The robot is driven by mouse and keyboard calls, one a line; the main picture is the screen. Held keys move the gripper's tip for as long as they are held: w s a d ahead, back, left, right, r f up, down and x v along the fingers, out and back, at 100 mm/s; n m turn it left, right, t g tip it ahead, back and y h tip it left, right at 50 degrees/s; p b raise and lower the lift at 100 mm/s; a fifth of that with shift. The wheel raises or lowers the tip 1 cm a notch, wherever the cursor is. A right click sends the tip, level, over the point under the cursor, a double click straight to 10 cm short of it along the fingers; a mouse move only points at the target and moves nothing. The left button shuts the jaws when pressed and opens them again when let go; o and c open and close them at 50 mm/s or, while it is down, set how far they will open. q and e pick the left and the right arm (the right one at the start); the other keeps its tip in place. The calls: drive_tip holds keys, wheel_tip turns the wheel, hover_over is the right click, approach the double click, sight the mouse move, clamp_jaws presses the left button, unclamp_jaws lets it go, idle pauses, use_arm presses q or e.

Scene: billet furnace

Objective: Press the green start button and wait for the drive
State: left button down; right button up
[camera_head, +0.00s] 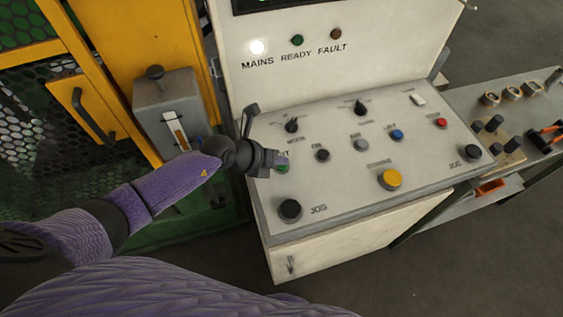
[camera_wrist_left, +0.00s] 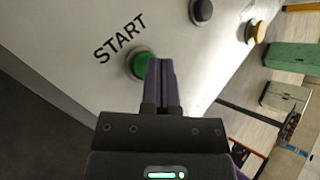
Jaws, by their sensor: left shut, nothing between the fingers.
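The green start button (camera_wrist_left: 141,63) sits on the sloped panel beside the word START in the left wrist view. My left gripper is shut and empty. In the left wrist view its closed fingertips (camera_wrist_left: 160,66) overlap the button's right edge; I cannot tell whether they touch it. My right gripper is not in view.
The control panel (camera_head: 345,215) also carries black JOG knobs (camera_head: 290,209), a yellow button (camera_head: 390,179), a blue one (camera_head: 397,134) and a red one (camera_head: 441,123). The MAINS lamp (camera_head: 257,46) is lit white. A yellow-framed mesh guard (camera_head: 60,60) stands left.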

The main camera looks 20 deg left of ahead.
use_arm(q)
drive_tip(key=shift+f, duration=0.25)
idle(0.5)
drive_tip(key=shift+r+p, duration=0.3)
drive_tip(key=shift+r, duration=0.05)
drive_tip(key=shift+r+p, duration=0.55)
drive_tip(key=shift+f, duration=0.1)
